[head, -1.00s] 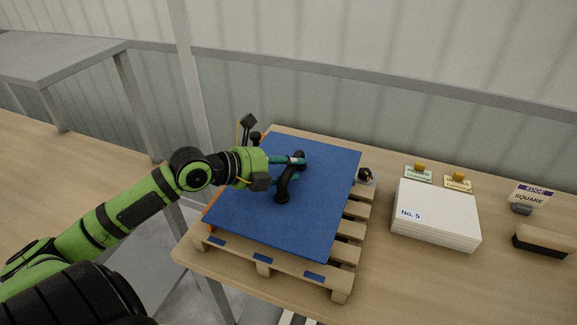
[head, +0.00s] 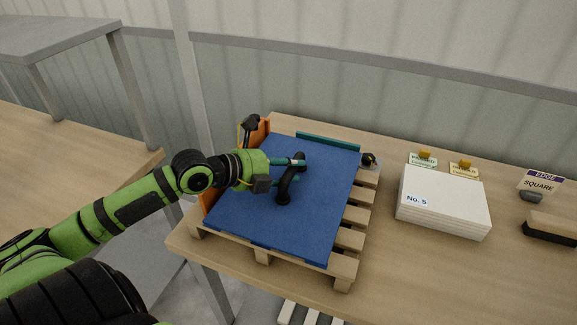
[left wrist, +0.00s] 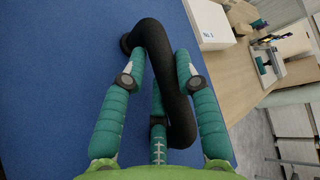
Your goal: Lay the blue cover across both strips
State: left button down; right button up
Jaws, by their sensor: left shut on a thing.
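The blue cover (head: 255,215) is a flat panel with a black arched handle (head: 298,178). It is on or just above the wooden pallet; I cannot tell whether it touches. My left gripper (head: 300,170) is shut on the handle. In the left wrist view its teal fingers (left wrist: 158,95) close around the black handle (left wrist: 165,70), with the blue cover (left wrist: 50,60) beneath. A teal strip (head: 328,141) shows along the pallet's far edge, uncovered. A second strip is not clearly visible; the cover may hide it. My right gripper is out of view.
The pallet's slats (head: 351,238) show right of the cover. An orange upright board (head: 255,137) stands along its left and back-left side. A small black item (head: 369,160) sits at its far right corner. A white stack (head: 440,205) marked No. 5 stands to the right.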

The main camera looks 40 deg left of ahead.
pick_arm(q)
jog(key=shift+f+b, duration=0.45)
jog(key=shift+f, duration=0.05)
dwell(0.7)
jog(key=c, duration=0.9)
grip_release()
jog(key=shift+o, duration=0.2)
jog(key=shift+s+f, duration=0.1)
jog(key=shift+v, duration=6)
